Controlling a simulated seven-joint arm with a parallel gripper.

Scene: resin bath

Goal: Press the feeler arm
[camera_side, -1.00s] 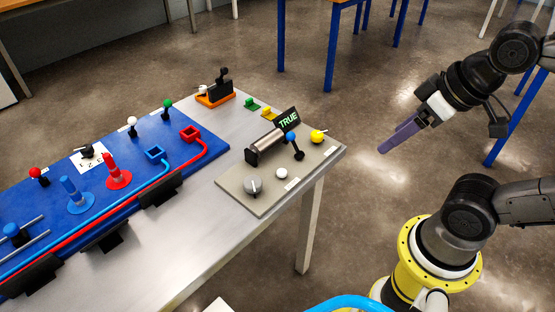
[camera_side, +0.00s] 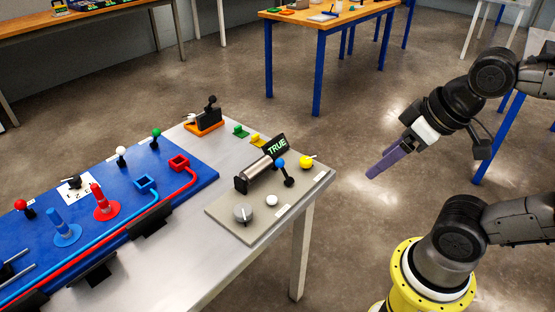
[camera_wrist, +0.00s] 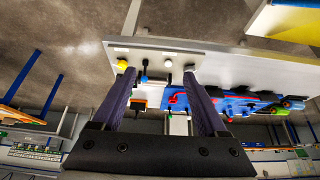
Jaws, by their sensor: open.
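I cannot tell for certain which part is the feeler arm. A black block with an upright, round-tipped black lever (camera_side: 210,103) stands on an orange base (camera_side: 205,127) at the table's far corner in the side view. It may be the feeler arm. My gripper (camera_side: 373,171) has two purple fingers and hangs in the air to the right of the table, apart from everything on it. In the wrist view, my gripper (camera_wrist: 158,76) shows its fingers spread with nothing held between them.
A blue board (camera_side: 120,185) with pegs lies left. Open floor separates my gripper from the table.

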